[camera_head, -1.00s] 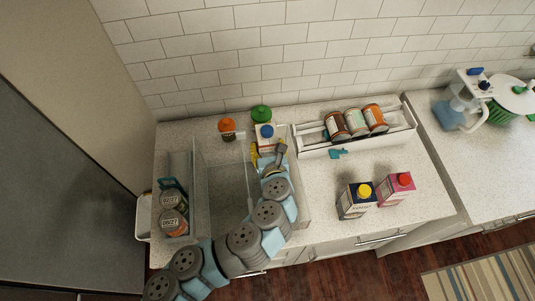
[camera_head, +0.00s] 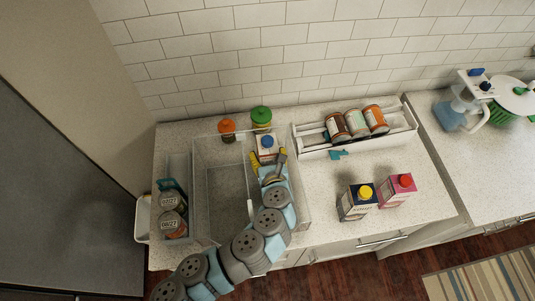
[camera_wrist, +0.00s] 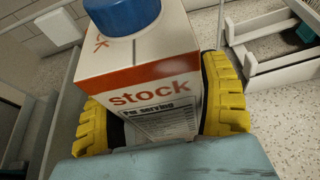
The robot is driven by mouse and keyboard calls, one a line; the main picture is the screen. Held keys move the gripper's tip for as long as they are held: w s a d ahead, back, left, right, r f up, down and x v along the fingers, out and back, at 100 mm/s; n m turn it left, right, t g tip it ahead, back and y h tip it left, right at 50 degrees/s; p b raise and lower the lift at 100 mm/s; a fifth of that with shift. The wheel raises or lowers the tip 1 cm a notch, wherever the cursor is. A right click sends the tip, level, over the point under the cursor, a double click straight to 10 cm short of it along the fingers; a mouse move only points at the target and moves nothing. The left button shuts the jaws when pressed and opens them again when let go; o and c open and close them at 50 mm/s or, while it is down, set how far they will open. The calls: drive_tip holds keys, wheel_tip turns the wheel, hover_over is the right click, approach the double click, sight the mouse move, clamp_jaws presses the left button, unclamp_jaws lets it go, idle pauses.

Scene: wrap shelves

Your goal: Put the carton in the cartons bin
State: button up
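A white and orange stock carton (camera_head: 267,143) with a blue cap is held upright, or nearly so, at the back right of the clear bin (camera_head: 203,180). My gripper (camera_head: 268,163) is around it, and the arm hides its lower part. In the wrist view, the yellow fingers of my gripper (camera_wrist: 160,115) press on both sides of the carton (camera_wrist: 150,60). I cannot tell whether the carton's base touches anything. No label shows on the clear bin. A dark blue soup carton (camera_head: 356,203) with a yellow cap and a pink carton (camera_head: 396,190) with a red cap stand on the counter.
A grey bin (camera_head: 178,165) with cans stands at left. A white bin (camera_head: 310,152) with several cans is at the back right. An orange-lidded jar (camera_head: 227,130) and a green-lidded jar (camera_head: 261,118) stand behind the clear bin. Counter right of it is partly free.

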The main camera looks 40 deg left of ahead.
drive_tip(key=shift+o, duration=0.7)
drive_tip(key=p+v, duration=0.1)
drive_tip(key=v, duration=0.8)
drive_tip(key=shift+s+d+r+p, duration=0.15)
drive_tip(key=shift+d+r+p, duration=0.05)
drive_tip(key=shift+r+p, duration=0.2)
drive_tip(key=shift+p+v, duration=1.15)
drive_tip(key=shift+s+f, duration=0.1)
drive_tip(key=shift+f, duration=0.1)
